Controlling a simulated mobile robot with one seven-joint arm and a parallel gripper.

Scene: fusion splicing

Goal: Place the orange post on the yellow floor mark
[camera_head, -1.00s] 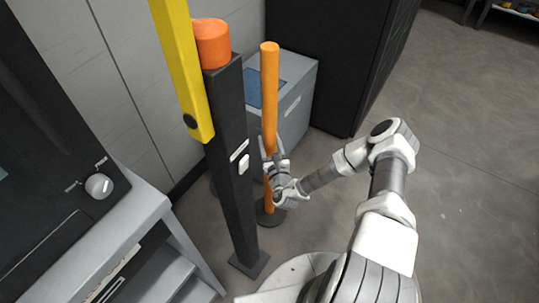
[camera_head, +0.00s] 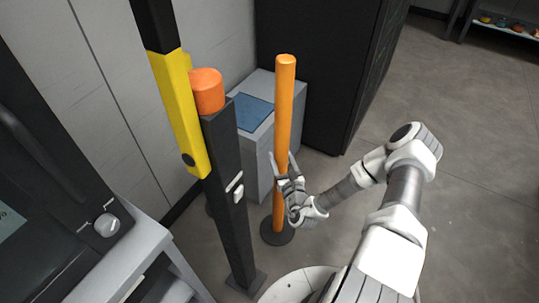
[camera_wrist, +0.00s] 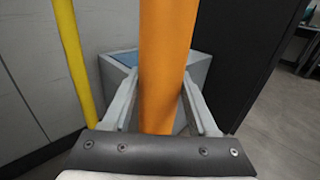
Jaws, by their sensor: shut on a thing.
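The orange post (camera_head: 284,110) stands upright on a dark round base (camera_head: 277,232) in the head view. My gripper (camera_head: 282,166) is shut on the post's shaft, around its middle. In the wrist view the orange post (camera_wrist: 165,60) runs between the two fingers of my gripper (camera_wrist: 160,100). I cannot tell whether the base touches the floor. The yellow floor mark is not in view.
A dark pillar (camera_head: 228,200) with an orange cap (camera_head: 207,91) and a yellow bar (camera_head: 180,115) stands close left of the post. A grey box (camera_head: 265,125) with a blue top panel and a black cabinet (camera_head: 318,70) are behind. Open floor (camera_head: 480,180) lies to the right.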

